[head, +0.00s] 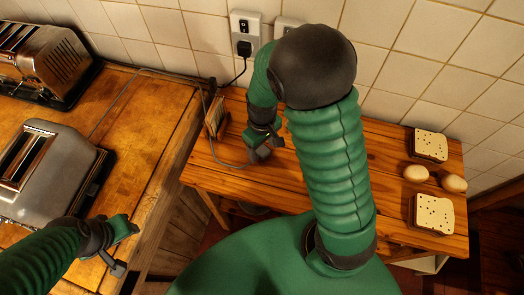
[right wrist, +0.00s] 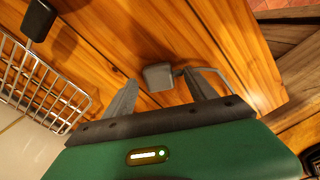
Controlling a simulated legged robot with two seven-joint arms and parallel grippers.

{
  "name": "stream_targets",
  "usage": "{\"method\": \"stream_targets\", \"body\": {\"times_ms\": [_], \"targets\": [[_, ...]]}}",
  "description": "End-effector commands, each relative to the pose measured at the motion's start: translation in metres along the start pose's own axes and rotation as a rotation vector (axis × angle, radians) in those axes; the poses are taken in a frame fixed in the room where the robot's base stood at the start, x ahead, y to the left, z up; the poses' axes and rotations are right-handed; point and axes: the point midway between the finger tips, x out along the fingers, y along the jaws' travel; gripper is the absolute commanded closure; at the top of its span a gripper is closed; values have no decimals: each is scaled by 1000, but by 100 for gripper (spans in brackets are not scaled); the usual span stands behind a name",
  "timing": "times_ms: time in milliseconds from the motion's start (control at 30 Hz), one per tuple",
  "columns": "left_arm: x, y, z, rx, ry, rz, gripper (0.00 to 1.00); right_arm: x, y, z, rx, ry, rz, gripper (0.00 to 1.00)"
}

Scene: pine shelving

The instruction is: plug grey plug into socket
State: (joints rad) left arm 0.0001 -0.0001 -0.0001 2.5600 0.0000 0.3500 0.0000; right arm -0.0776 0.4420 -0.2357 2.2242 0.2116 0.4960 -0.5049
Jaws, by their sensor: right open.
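The grey plug (right wrist: 158,76) lies on the wooden table in the right wrist view, between the fingertips of my right gripper (right wrist: 160,92). The fingers are open, with gaps beside the plug. In the head view my right gripper (head: 262,150) is low over the table's left part, and the plug is hard to make out there. A grey cable (head: 222,162) runs towards it from the left. A wall socket (head: 246,22) holds a black plug (head: 243,48). A second socket (head: 286,25) beside it is mostly hidden by my right arm. My left gripper (head: 124,246) is open and empty near the silver toaster.
A wire rack (head: 215,112) stands left of my right gripper; it also shows in the right wrist view (right wrist: 40,85). Toasters (head: 50,170) (head: 40,60) stand on the left counter. Bread slices (head: 430,145) (head: 433,213) and eggs (head: 416,173) lie at the table's right end.

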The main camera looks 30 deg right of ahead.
Motion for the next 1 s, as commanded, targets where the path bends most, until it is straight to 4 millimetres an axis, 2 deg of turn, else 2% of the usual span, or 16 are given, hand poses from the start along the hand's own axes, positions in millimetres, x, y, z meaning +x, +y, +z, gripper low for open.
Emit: {"method": "stream_targets", "body": {"times_ms": [100,400,867,1000], "targets": [[1,0,0,0,0,0,60,9,0,1,-1,-1,0,35],[1,0,0,0,0,0,60,9,0,0,0,1,1,35],[1,0,0,0,0,0,60,9,0,0,0,1,1,93],[1,0,0,0,0,0,60,9,0,0,0,1,1,96]]}}
